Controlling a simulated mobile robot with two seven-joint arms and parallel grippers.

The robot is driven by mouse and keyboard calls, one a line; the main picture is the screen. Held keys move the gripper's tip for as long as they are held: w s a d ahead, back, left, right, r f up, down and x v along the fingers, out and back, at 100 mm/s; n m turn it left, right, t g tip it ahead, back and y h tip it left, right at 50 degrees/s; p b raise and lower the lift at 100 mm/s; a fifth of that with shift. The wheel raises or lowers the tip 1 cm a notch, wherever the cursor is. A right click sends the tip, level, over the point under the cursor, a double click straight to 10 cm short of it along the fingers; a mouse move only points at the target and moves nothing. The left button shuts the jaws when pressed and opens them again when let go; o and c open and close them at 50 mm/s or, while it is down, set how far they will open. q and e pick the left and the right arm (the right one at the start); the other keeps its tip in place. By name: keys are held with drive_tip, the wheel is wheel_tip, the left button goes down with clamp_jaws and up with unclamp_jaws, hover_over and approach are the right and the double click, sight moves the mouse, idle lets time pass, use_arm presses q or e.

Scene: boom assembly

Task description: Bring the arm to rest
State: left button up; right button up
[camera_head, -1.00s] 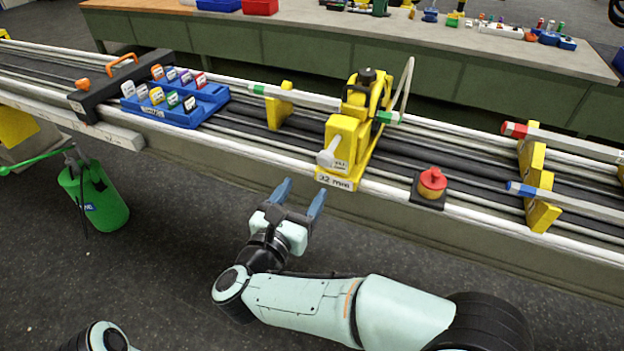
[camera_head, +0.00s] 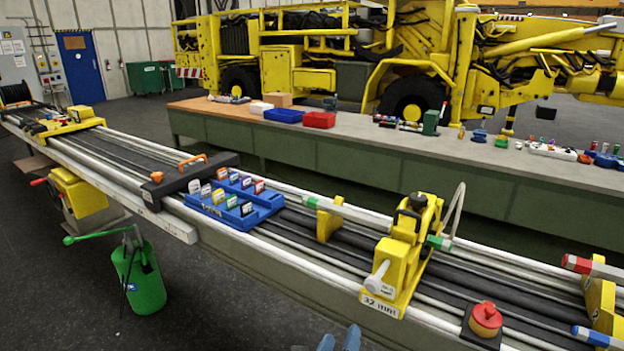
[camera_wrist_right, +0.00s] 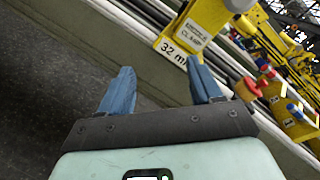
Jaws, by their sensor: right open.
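My right gripper (camera_wrist_right: 160,88) is open and empty in the right wrist view, with its two blue fingers spread apart. It points toward the yellow 32 mm clamp (camera_wrist_right: 200,20) on the boom, with a gap between. In the head view only the tips of its blue fingers (camera_head: 339,340) show at the bottom edge. The same clamp stands upright on the boom rails in the head view (camera_head: 400,262). The rest of my right arm is out of view. My left gripper is not in view.
A red button (camera_head: 486,316) sits right of the clamp. A blue tray (camera_head: 262,212) with labelled tags and a black block with orange handles (camera_head: 165,188) lie on the boom. A workbench (camera_head: 350,150) and yellow machine (camera_head: 440,50) stand behind.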

drive_tip(key=s+d+f+n+g+y+p, duration=0.2)
drive_tip(key=s+d+f+n+g+y, duration=0.15)
drive_tip(key=f+n, duration=0.65)
drive_tip(key=s+d+f+n+g+y+p, duration=0.2)
drive_tip(key=s+f+n+g, duration=0.3)
drive_tip(key=f, duration=1)
drive_tip(key=s+f+n+g+y+p, duration=0.1)
drive_tip(key=s+n, duration=0.3)
drive_tip(key=s, duration=0.4)
drive_tip(key=s+f+n+g+y+p, duration=0.1)
drive_tip(key=s+f+n+g, duration=0.3)
drive_tip(key=s, duration=0.4)
drive_tip(key=s+f+n+g+y+p, duration=0.1)
drive_tip(key=s+f+n+g+y, duration=0.1)
drive_tip(key=s+n, duration=0.3)
drive_tip(key=s+f+g, duration=0.1)
drive_tip(key=s, duration=0.3)
drive_tip(key=shift+d+p, duration=0.3)
drive_tip(key=shift+p, duration=0.1)
drive_tip(key=shift+f, duration=0.1)
